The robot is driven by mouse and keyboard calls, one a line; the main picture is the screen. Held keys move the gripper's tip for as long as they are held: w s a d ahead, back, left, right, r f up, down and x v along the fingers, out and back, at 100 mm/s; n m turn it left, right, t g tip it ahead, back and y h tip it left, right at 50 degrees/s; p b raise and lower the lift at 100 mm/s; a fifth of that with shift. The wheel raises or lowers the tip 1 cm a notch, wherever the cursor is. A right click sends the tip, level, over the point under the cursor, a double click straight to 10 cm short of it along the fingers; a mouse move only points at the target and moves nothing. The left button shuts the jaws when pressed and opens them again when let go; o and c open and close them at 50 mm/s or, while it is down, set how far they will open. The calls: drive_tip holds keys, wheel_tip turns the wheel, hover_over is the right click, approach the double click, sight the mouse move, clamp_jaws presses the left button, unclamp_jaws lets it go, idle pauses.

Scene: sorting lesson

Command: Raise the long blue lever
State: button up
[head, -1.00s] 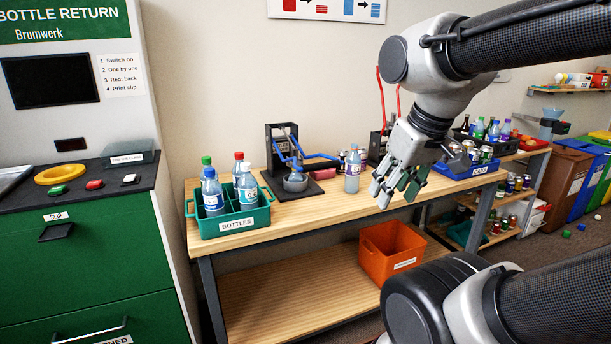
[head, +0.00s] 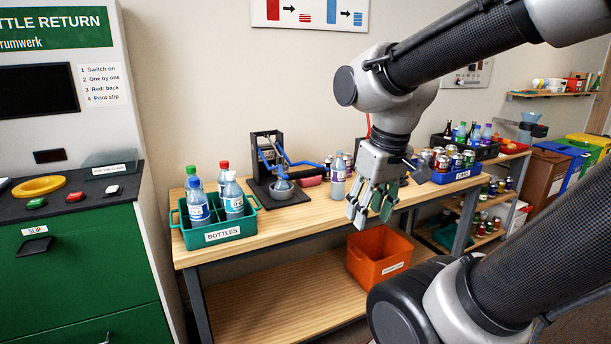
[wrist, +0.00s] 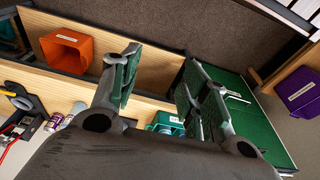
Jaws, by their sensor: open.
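The long blue lever (head: 305,164) belongs to a black press-like device (head: 256,150) on the wooden bench. It reaches to the right, roughly level, and its far end is near a clear bottle and some cans. A round grey cup (head: 281,189) sits at the device's base. My gripper (head: 370,214) is open and empty, fingers pointing down, in front of the bench and to the right of the lever, apart from it. In the wrist view my open fingers (wrist: 160,85) show with nothing between them. I cannot make out the blue lever there.
A clear bottle (head: 338,177) stands between the lever and my gripper. A green bottle crate (head: 222,232) stands at the bench's left. A blue can crate (head: 462,175) is at the right. An orange bin (head: 378,260) is on the lower shelf. The green machine (head: 75,265) stands left.

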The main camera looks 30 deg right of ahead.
wheel_tip(320, 180, down, 6)
drive_tip(key=w+a+g, duration=0.2)
drive_tip(key=w, duration=0.1)
drive_tip(key=m+t+h, duration=0.8)
drive_tip(key=m+t, duration=0.9)
drive_tip(key=m, duration=0.6)
approach(305, 176)
drive_tip(key=x, duration=0.4)
drive_tip(key=shift+r, duration=0.1)
drive_tip(key=x, duration=0.7)
drive_tip(key=shift+w, duration=0.3)
